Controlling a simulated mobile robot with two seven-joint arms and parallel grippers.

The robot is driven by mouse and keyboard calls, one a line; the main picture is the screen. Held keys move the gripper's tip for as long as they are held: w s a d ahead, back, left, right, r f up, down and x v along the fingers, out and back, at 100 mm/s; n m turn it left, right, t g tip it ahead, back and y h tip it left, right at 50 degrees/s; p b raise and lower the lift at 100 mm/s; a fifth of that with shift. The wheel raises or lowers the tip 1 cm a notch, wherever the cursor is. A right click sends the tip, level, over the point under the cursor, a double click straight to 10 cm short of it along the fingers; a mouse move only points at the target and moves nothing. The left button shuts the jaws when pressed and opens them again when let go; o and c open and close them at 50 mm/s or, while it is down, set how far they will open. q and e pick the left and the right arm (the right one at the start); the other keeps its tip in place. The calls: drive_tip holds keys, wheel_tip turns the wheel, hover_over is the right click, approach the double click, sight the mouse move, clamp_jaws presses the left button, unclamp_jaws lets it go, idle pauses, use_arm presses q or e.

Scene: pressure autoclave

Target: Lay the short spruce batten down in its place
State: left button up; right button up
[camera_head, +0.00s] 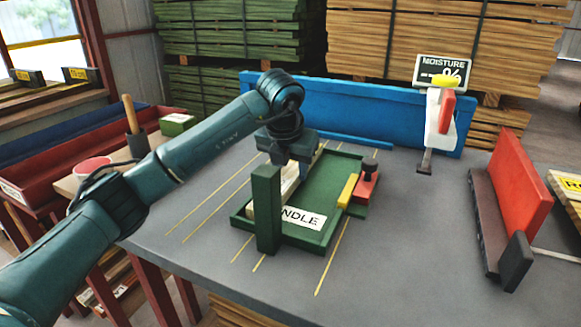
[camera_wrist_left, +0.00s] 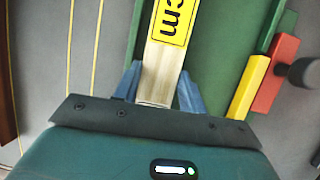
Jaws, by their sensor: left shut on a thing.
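The short spruce batten (camera_wrist_left: 156,72) is pale wood with a yellow label ending in "cm". My left gripper (camera_wrist_left: 158,92) is shut on it near one end, a blue finger on each side. In the head view the batten (camera_head: 289,190) shows as a pale strip below my left gripper (camera_head: 291,160), along the left side of the green tray (camera_head: 325,190). The tray's label reads "NDLE", its start hidden by a green post (camera_head: 267,210). I cannot tell whether the batten touches the tray floor. My right gripper is out of view.
A yellow block (camera_head: 348,190) and a red block with a black knob (camera_head: 366,183) sit at the tray's right side. A blue rail (camera_head: 340,110) and a moisture meter (camera_head: 440,110) stand behind. A red-and-black fixture (camera_head: 508,195) stands right. The front tabletop is clear.

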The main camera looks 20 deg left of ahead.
use_arm(q)
drive_tip(key=o, duration=1)
drive_tip(key=shift+f, duration=0.1)
drive_tip(key=shift+c, duration=0.2)
drive_tip(key=shift+r, duration=0.25)
drive_tip(key=p+v, duration=0.1)
drive_tip(key=v, duration=1)
drive_tip(key=shift+s+r+p, duration=0.15)
drive_tip(key=shift+r+p, duration=0.2)
drive_tip(key=shift+p, duration=0.05)
